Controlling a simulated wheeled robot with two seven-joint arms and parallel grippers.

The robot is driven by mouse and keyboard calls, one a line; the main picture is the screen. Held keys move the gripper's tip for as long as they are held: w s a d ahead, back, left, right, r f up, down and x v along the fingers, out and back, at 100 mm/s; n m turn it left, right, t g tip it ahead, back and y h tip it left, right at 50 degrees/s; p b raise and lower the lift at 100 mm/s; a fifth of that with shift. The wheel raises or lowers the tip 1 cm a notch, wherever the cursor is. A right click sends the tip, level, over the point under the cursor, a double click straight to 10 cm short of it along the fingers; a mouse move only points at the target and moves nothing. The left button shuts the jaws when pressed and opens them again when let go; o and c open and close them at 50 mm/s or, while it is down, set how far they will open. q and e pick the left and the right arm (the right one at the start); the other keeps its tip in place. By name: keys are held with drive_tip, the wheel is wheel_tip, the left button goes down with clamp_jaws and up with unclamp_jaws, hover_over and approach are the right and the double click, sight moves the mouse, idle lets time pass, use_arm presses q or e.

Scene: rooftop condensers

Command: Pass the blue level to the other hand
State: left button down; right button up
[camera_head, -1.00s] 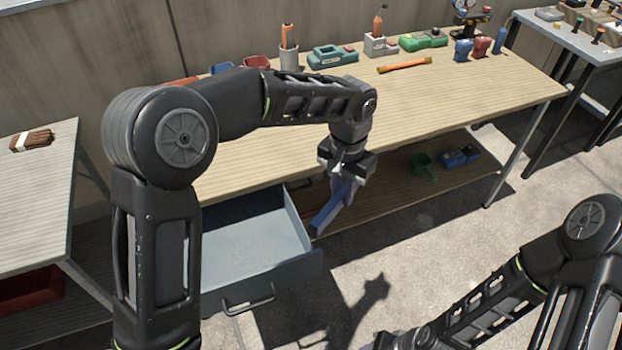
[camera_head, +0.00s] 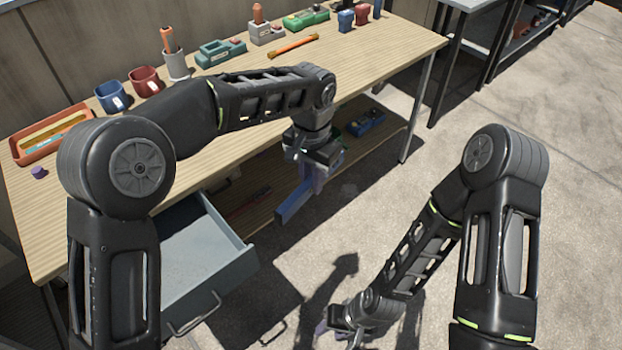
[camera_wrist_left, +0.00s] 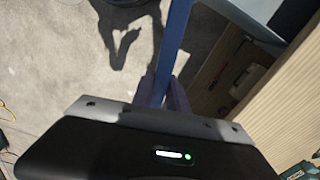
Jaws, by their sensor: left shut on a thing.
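The blue level (camera_head: 293,203) is a long blue bar, held in the air in front of the wooden workbench, beside the open drawer. My left gripper (camera_head: 314,176) is shut on it. In the left wrist view the level (camera_wrist_left: 174,42) runs up from between the fingers (camera_wrist_left: 163,92); its lower part is hidden by the gripper. My right gripper (camera_head: 336,334) is low at the bottom of the head view, apart from the level. It is small and partly in shadow, so its jaw opening is unclear.
The grey drawer (camera_head: 240,256) stands open under the workbench (camera_head: 375,65), left of the level. Mugs, a tool holder, cases and an orange tray (camera_head: 22,158) line the bench top. A blue item (camera_head: 366,122) lies on the lower shelf.

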use_arm(q)
drive_tip(key=a+r+m, duration=0.5)
drive_tip(key=a+m, duration=0.1)
drive_tip(key=a, duration=0.1)
drive_tip(key=shift+m, duration=0.4)
drive_tip(key=shift+n, duration=0.3)
drive_tip(key=n, duration=1.2)
use_arm(e)
drive_tip(key=shift+o, duration=0.4)
